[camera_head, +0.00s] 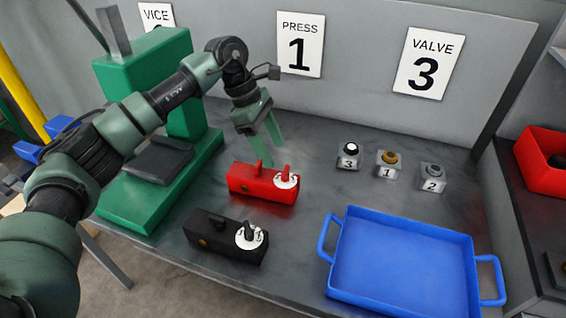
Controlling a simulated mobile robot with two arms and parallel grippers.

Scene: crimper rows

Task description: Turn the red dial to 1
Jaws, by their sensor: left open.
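The red dial (286,177) is a white disc with a red pointer on the right part of a red box (262,188) in the middle of the bench. Its markings are too small to read. My left gripper (261,154) is open and empty, pointing down just above and behind the red box, to the left of the dial. It appears apart from the dial. A black box (215,240) with a similar white dial (249,236) and black pointer stands nearer the front. My right gripper is not in view.
A blue tray (405,303) lies at the front right. Numbered blocks marked 3 (348,163), 1 (386,172) and 2 (431,184) stand behind it. A green press (128,208) is at left. Wall signs read PRESS 1 (300,45) and VALVE 3 (428,63). A red bin (545,180) is far right.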

